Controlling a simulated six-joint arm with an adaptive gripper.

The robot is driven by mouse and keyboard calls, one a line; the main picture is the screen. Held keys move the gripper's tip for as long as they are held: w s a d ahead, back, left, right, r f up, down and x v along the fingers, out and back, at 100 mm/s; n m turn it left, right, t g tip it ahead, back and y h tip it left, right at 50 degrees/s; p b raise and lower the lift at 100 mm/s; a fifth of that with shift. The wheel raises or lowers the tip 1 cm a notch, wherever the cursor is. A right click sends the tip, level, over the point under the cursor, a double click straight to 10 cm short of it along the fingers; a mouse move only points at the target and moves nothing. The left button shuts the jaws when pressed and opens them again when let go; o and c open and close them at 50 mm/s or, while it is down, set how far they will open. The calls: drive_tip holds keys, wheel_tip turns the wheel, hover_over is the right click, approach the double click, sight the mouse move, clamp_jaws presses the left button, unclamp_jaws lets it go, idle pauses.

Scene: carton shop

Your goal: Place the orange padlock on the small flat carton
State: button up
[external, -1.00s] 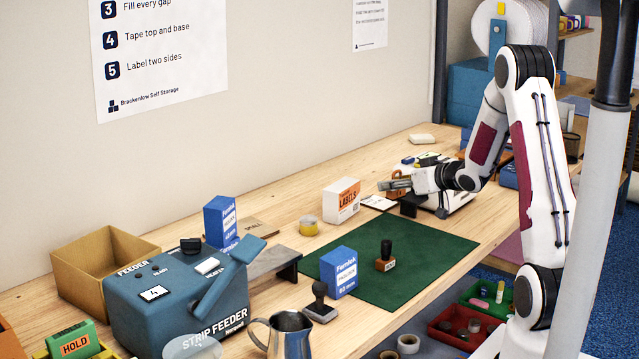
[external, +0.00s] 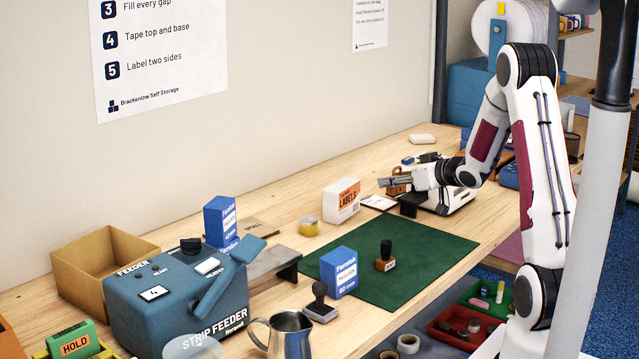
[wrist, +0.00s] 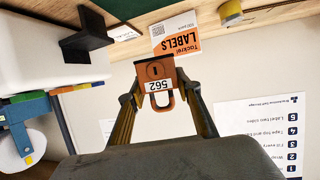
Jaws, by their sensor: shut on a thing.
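The orange padlock (wrist: 153,70), with a white 562 tag, hangs from my gripper (wrist: 160,96) in the wrist view. A flat brown piece with dark lettering (external: 262,228) lies on the bench behind the blue boxes and may be the small flat carton; I cannot tell for certain. My gripper is far to the right of it.
A white and orange labels box (external: 341,202), a flat white card (external: 378,203) and a yellow tape roll (external: 308,226) are near my gripper. A white machine (external: 452,199) stands below my wrist. The green mat (external: 440,250) holds a stamp (external: 386,262) and is otherwise mostly clear.

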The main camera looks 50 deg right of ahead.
drive_tip(key=w+a+f+n+y, duration=0.1)
drive_tip(key=w+a+f, duration=0.15)
drive_tip(key=a, duration=0.25)
wheel_tip(320, 180, up, 4)
drive_tip(key=n+y, duration=0.6)
drive_tip(key=y, duration=0.1)
hover_over(249, 234)
drive_tip(key=shift+w+d+f+g, duration=0.1)
drive_tip(key=shift+f+g, duration=0.1)
drive_tip(key=shift+g, duration=0.2)
drive_tip(key=shift+m+h, duration=0.3)
drive_tip(key=shift+f, duration=3.15)
drive_tip(key=shift+f, duration=1.9)
